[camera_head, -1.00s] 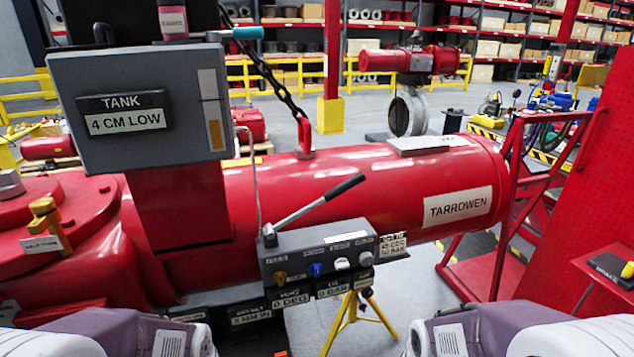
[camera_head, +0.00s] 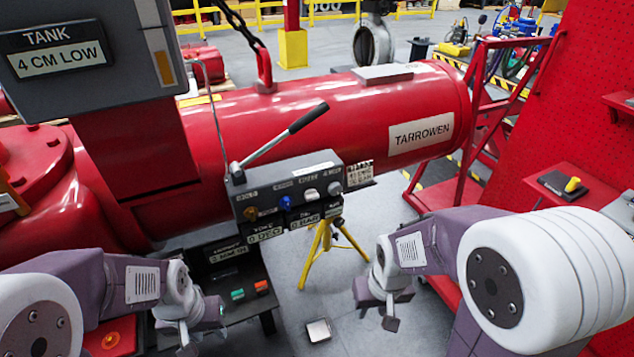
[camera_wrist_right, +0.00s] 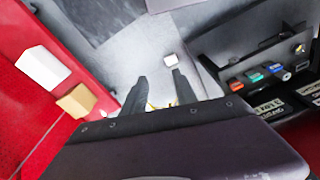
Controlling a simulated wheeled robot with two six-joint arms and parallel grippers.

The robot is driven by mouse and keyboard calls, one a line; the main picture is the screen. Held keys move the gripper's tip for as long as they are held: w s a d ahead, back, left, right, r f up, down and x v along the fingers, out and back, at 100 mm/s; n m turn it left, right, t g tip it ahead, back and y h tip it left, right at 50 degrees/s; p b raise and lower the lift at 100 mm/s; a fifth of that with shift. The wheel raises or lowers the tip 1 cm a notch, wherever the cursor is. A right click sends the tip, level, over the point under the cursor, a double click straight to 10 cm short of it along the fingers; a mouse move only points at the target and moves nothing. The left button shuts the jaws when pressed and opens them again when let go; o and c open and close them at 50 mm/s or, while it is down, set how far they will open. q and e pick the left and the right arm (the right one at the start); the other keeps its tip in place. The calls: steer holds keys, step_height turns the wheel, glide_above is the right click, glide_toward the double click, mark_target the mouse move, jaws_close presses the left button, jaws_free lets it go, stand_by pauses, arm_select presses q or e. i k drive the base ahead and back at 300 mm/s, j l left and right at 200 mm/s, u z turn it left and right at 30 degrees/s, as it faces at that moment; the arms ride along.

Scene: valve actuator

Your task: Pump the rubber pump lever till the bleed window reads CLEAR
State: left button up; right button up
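The pump lever (camera_head: 283,132) is a metal rod with a black grip, slanting up and right from the left end of a grey control block (camera_head: 300,188) on the red TARROWEN cylinder. Small plates under the block show 0 DEG and 0 BAR; I cannot make out a bleed window reading CLEAR. A grey box carries a TANK plate (camera_head: 55,52) reading 4 CM LOW. My left gripper (camera_head: 188,342) is low at left, below the block, its opening unclear. My right gripper (camera_head: 391,312) is below and right of the block, away from the lever; in the right wrist view (camera_wrist_right: 160,92) its fingers are apart and empty.
The block's front has several coloured knobs (camera_head: 286,202). A yellow tripod stand (camera_head: 325,240) is below it. A red frame and pegboard panel (camera_head: 600,110) bound the right side. A chain and hook (camera_head: 264,72) attach above the cylinder.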

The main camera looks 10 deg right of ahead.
mark_target(321, 109)
steer(key=i+l, duration=0.85)
steer(key=l, duration=0.3)
